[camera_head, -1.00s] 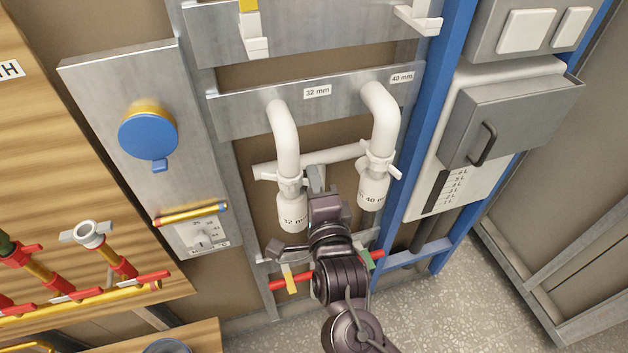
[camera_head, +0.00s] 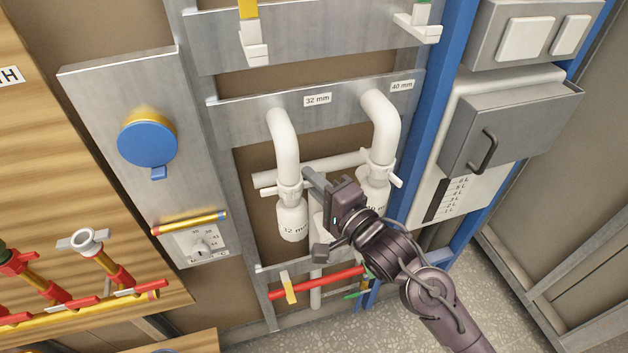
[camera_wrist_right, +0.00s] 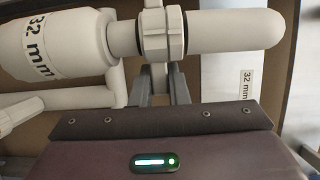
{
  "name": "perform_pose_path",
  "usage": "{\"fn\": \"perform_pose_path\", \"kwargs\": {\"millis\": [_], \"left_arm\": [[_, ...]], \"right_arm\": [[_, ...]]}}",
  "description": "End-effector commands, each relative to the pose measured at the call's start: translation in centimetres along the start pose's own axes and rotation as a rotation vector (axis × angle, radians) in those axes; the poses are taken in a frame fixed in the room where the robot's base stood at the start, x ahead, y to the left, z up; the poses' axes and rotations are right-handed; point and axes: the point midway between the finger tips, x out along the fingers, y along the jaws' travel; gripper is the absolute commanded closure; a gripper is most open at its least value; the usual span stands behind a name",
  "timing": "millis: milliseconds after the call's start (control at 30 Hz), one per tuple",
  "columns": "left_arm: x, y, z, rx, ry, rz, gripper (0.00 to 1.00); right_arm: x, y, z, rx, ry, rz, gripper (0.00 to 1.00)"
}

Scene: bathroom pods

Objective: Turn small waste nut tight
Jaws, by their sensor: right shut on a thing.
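The small white waste nut (camera_head: 287,189) sits around the thin white pipe (camera_head: 285,140), above the white cup labelled 32 mm (camera_head: 292,222). In the right wrist view the nut (camera_wrist_right: 161,33) is a ribbed ring with wings. My right gripper (camera_head: 310,181) reaches in from the lower right. In the right wrist view its grey fingers (camera_wrist_right: 159,88) are shut on the nut's near wing, which is mostly hidden between them. My left gripper is not in view.
The larger waste nut (camera_head: 378,173) and its 40 mm pipe (camera_head: 384,125) stand close to the right, partly behind my right gripper. A horizontal white pipe (camera_head: 335,163) runs behind. Below is a red pipe (camera_head: 318,283); a blue post (camera_head: 430,105) stands to the right.

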Motion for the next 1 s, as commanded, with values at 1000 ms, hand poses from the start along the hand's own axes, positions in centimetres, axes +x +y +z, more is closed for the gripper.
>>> {"fn": "perform_pose_path", "kwargs": {"millis": [1000], "left_arm": [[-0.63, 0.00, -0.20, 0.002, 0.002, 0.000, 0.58]], "right_arm": [[0.24, 0.04, -0.09, -0.001, -0.054, 0.000, 0.64]]}}
